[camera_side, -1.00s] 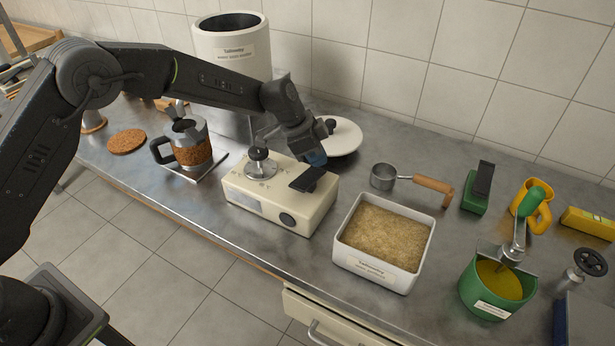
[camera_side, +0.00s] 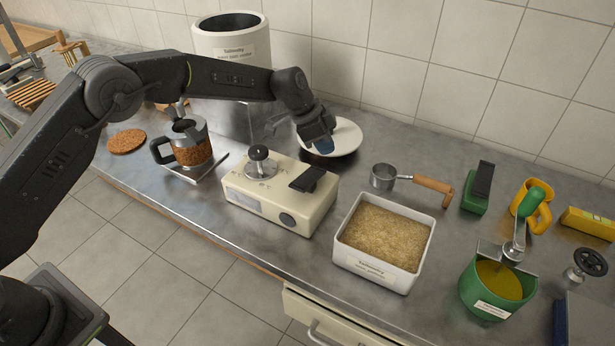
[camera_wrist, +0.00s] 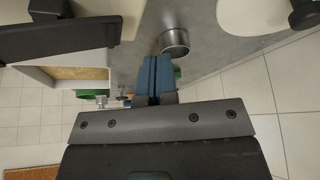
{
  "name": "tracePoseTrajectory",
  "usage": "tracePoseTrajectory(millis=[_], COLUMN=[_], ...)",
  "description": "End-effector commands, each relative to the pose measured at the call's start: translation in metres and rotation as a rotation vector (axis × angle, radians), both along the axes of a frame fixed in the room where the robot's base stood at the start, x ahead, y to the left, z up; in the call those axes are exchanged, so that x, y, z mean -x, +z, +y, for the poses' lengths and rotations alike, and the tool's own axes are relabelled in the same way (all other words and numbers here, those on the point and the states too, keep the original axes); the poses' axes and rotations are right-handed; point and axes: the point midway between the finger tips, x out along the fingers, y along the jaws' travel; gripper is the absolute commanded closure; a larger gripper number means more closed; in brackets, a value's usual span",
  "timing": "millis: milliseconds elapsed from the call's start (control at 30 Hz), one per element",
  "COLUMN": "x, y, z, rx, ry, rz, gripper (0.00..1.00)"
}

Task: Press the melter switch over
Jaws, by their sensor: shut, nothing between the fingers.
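The melter (camera_side: 275,200) is a cream box on the steel counter with a black paddle switch (camera_side: 307,179) on its top right. The paddle lies at a slant; I cannot tell surely which end is pressed down. My gripper (camera_side: 323,147), with blue fingers, is shut and empty. It hangs behind and above the far side of the melter, in front of the white round lid, apart from the switch. In the wrist view the blue fingers (camera_wrist: 154,76) are together, with the melter's cream edge at the top left.
The white lid (camera_side: 345,137) lies behind. A glass jug (camera_side: 192,150) stands at left.

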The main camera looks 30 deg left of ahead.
Motion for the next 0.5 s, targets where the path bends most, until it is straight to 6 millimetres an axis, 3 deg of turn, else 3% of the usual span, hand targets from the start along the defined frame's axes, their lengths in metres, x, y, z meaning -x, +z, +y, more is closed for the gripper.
tracePoseTrajectory(millis=[500], x=[-0.023], y=[0.002], z=[0.001], rx=[-0.001], ry=[0.0], rz=[0.0], gripper=[1.0])
